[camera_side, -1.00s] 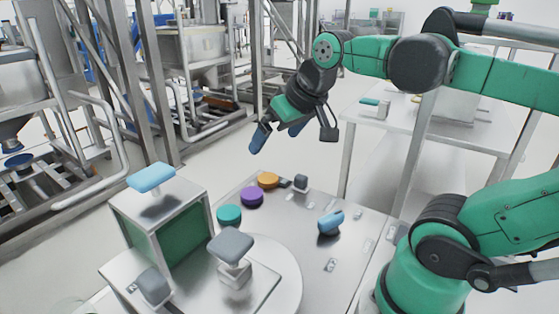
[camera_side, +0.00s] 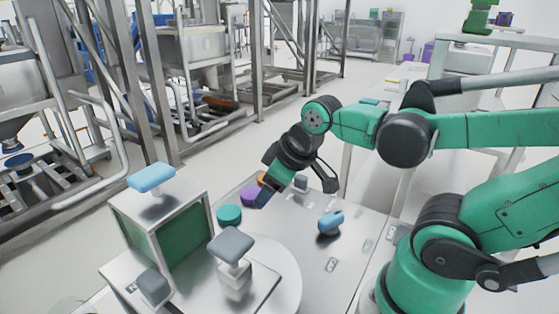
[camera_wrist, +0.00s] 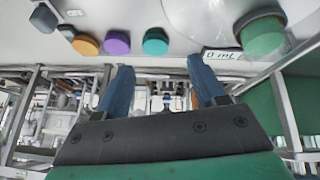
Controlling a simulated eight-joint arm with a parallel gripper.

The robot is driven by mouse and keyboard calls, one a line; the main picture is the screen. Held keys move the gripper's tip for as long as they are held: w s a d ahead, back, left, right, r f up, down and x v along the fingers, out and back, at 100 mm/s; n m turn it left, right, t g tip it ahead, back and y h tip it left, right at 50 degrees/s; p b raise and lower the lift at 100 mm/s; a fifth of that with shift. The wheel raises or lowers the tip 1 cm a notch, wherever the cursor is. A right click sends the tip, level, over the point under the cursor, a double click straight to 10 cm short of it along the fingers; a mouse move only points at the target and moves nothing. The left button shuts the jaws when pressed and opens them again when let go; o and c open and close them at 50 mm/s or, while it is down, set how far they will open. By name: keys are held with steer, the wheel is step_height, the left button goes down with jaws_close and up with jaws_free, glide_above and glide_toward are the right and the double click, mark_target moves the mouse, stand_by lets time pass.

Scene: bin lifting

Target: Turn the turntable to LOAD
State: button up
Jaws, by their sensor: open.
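The turntable (camera_side: 290,272) is a pale round disc at the front of the metal worktop in the side view. A metal block with a grey rounded handle (camera_side: 231,246) stands over it. No LOAD mark is readable. My gripper (camera_side: 264,196) is above the worktop's far part, by the purple button, apart from the turntable. In the wrist view its two blue fingers (camera_wrist: 162,86) are spread with nothing between them. A pale curved surface (camera_wrist: 205,18) shows at the top there; I cannot tell if it is the turntable.
A green-panelled box with a blue handle (camera_side: 152,179) stands left. Teal (camera_side: 228,214), purple (camera_side: 249,195) and orange (camera_side: 261,178) buttons line the worktop; my gripper partly covers some. A blue knob (camera_side: 330,222) sits right. A green cylinder (camera_wrist: 263,36) shows in the wrist view.

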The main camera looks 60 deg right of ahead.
mark_target(331, 216)
steer(key=s+d+f+n+g, duration=0.1)
steer(key=s+d+n+g, duration=0.1)
steer(key=d+n, duration=0.1)
steer(key=s+d+f+n+g, duration=0.1)
steer(key=s+d+n+g, duration=0.1)
steer(key=d+n, duration=0.1)
steer(key=s+d+f+n+g, duration=0.2)
steer(key=s+d+n, duration=0.1)
steer(key=d+n, duration=0.1)
steer(key=shift+s+f+n+y, duration=0.1)
steer(key=shift+n+y, duration=0.2)
steer(key=shift+n, duration=0.1)
steer(key=shift+d+f, duration=0.1)
steer(key=shift+f, duration=2.7)
jaws_close()
